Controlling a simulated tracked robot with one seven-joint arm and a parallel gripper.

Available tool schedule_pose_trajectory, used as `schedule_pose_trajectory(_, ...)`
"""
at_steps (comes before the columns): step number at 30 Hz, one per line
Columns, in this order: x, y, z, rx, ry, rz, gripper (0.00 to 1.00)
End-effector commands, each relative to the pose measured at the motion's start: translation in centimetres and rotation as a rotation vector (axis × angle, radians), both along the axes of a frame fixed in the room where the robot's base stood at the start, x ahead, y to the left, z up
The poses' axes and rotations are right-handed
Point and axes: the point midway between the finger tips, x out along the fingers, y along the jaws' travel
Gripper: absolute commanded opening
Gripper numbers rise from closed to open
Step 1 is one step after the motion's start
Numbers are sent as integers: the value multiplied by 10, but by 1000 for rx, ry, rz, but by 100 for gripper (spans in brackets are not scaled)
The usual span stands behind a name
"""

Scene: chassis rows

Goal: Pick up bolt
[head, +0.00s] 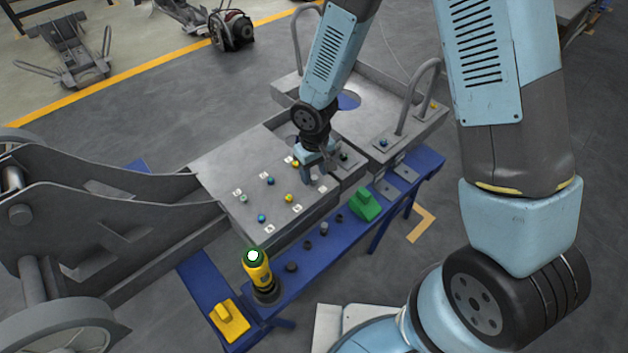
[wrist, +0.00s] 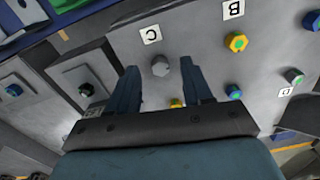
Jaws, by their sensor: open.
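Several bolts with coloured heads stand in the grey chassis plate (head: 228,168). In the head view, I see yellow (head: 289,198) and blue (head: 270,181) bolts left of my gripper (head: 316,178). My gripper is open and points down over the plate's right part. In the wrist view, a grey bolt (wrist: 160,66) shows between the fingertips of my gripper (wrist: 161,72), apart from both fingers. A yellow bolt (wrist: 175,103) is partly hidden by my gripper's body. Another yellow bolt (wrist: 236,42) and a blue bolt (wrist: 233,92) are right of the fingers.
A blue bench (head: 318,254) runs along the plate's front. It carries a yellow-and-black tool (head: 257,272), a green block (head: 366,205), a yellow block (head: 230,320) and small dark parts. A tall curved handle (head: 418,92) rises behind my gripper to the right.

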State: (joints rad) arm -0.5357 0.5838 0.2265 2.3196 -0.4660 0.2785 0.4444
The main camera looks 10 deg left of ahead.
Motion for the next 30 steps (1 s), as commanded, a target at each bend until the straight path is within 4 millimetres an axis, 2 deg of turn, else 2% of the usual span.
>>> schedule_pose_trajectory(4,-1,0,-12,-1,1,2,50)
schedule_pose_trajectory(13,0,1,-14,1,-1,1,49)
schedule_pose_trajectory(28,0,1,-13,1,-1,2,1)
schedule_pose_trajectory(30,0,1,-13,1,-1,2,0)
